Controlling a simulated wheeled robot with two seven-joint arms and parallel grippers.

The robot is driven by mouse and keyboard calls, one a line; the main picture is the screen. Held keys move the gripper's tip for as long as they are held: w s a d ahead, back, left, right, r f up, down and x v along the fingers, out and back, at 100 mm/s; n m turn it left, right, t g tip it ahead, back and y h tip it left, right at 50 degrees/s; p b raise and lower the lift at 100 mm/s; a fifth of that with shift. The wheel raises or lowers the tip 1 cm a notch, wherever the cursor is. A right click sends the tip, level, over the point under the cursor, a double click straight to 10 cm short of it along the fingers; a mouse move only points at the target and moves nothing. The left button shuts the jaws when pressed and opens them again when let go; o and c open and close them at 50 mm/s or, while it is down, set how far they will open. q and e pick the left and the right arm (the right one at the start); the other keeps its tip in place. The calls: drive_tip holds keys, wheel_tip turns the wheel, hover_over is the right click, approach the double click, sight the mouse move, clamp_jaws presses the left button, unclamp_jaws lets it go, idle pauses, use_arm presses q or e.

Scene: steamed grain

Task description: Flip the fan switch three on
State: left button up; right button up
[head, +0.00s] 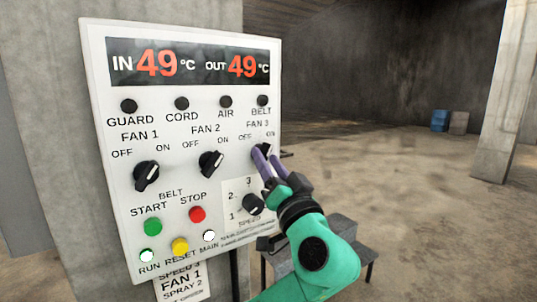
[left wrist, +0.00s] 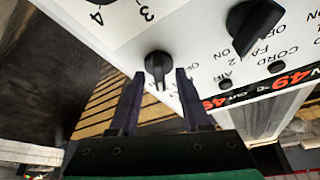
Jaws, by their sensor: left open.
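The fan 3 switch is a black rotary knob (head: 266,150) at the right side of the white control panel (head: 100,120), under the label FAN 3 with OFF to its left and ON to its right. My left gripper (head: 262,162) is open at this knob, its purple fingers partly hiding it in the head view. In the left wrist view the knob (left wrist: 158,64) sits between the two dark fingertips (left wrist: 158,74), one on each side. I cannot tell whether the fingers touch it. Its exact setting is unclear. My right gripper is not in view.
The fan 2 knob (head: 211,163) and fan 1 knob (head: 146,176) are to the left. The speed knob (head: 252,204) is just below my fingers. Green start (head: 152,227) and red stop (head: 197,214) buttons are lower left. Open floor lies right of the panel.

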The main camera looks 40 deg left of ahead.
use_arm(q)
clamp_jaws()
drive_tip(key=shift+m+t+h, duration=0.5)
drive_tip(key=shift+m+h, duration=0.1)
drive_tip(key=shift+m, duration=1.1)
unclamp_jaws()
